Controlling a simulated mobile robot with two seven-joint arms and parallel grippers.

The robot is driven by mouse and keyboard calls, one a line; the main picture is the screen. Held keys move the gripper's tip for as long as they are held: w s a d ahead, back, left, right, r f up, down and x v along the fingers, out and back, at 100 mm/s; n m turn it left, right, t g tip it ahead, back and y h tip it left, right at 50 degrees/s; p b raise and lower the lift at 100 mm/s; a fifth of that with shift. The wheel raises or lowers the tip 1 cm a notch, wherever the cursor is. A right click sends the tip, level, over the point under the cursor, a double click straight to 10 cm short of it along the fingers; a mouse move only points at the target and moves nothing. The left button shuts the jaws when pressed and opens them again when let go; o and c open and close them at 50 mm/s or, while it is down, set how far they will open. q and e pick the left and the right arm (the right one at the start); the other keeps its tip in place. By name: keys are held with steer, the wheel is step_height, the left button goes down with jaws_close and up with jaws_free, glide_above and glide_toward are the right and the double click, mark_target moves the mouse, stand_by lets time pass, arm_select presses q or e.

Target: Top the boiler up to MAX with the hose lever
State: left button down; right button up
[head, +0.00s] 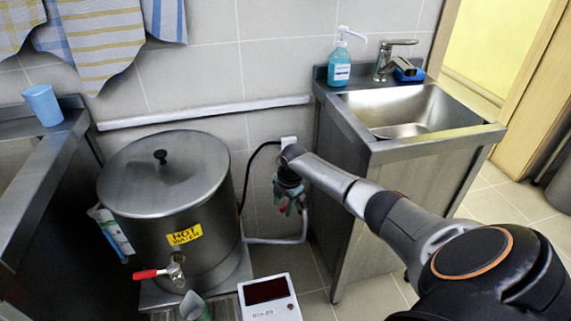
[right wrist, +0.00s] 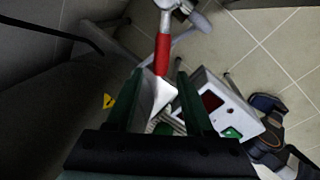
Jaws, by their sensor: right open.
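The boiler (head: 165,200) is a large lidded steel pot with a yellow "HOT WATER" label. Its tap (head: 175,270) has a red handle. A white box marked "BOILER" (head: 268,297) with a dark display stands in front; it also shows in the right wrist view (right wrist: 232,98). My right gripper (head: 288,205) is open, pointing down between boiler and sink unit. In the right wrist view a red lever (right wrist: 162,55) on a metal fitting shows beyond the open fingertips; it does not look gripped. I cannot make out a MAX mark.
A pale pipe (head: 275,241) runs low by the wall, and a black cable (head: 246,180) hangs beside the boiler. The sink unit (head: 345,190) stands close to my right arm. A green cup-like thing (head: 194,308) is below the tap.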

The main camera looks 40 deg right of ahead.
arm_select(q)
steer(key=s+r+p, duration=0.1)
steer(key=p, duration=0.2)
steer(key=shift+s+d+r+g, duration=0.1)
steer(key=shift+d+g, duration=0.3)
arm_select(e)
step_height(320, 180, up, 12)
steer(key=s, duration=0.2)
steer(key=shift+s+f, duration=0.15)
steer(key=shift+f, duration=0.1)
stand_by(6.3)
